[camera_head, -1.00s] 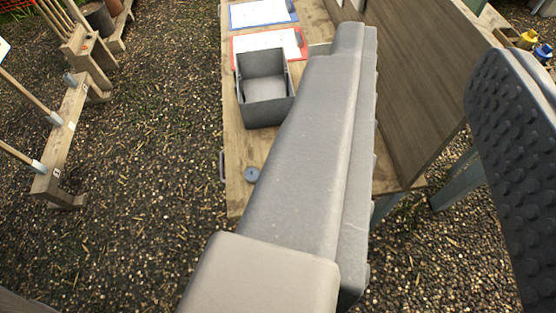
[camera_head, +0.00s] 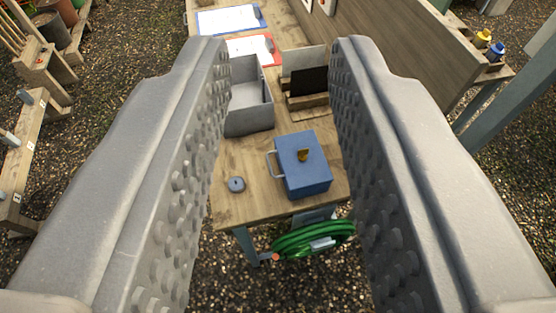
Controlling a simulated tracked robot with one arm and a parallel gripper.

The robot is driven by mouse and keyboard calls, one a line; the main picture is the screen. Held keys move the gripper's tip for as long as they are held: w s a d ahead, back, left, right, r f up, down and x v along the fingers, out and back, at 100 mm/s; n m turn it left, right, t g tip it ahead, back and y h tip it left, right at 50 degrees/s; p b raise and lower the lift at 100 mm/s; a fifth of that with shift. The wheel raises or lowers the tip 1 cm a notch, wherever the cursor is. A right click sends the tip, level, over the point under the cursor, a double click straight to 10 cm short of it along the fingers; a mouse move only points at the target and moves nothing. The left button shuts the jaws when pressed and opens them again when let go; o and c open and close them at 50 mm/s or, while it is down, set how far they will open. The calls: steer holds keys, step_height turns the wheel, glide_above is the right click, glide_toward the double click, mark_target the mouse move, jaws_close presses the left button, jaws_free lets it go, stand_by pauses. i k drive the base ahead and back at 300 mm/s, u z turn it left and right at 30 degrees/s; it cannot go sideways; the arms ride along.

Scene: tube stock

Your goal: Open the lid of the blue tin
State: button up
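The blue tin (camera_head: 303,172) is a box with a flat blue lid, standing upright on the wooden table near its front end. A small brass-coloured knob (camera_head: 303,155) sits on the lid, and the lid is shut. A pale handle (camera_head: 273,164) sticks out on the tin's left side. My gripper (camera_head: 282,62) is wide open and empty, its two grey studded fingers to the left and right of the picture. The tin shows in the gap between them, apart from both fingers.
A grey open box (camera_head: 249,95) and a wooden holder with a dark slab (camera_head: 307,88) stand behind the tin. A small grey disc (camera_head: 236,184) lies to its left. A green hose reel (camera_head: 313,240) is below the table's front edge. A wooden panel (camera_head: 395,45) rises at the right.

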mark_target(298, 175)
steer(key=z, duration=1.2)
steer(key=i, duration=0.8)
steer(key=u, duration=1.15)
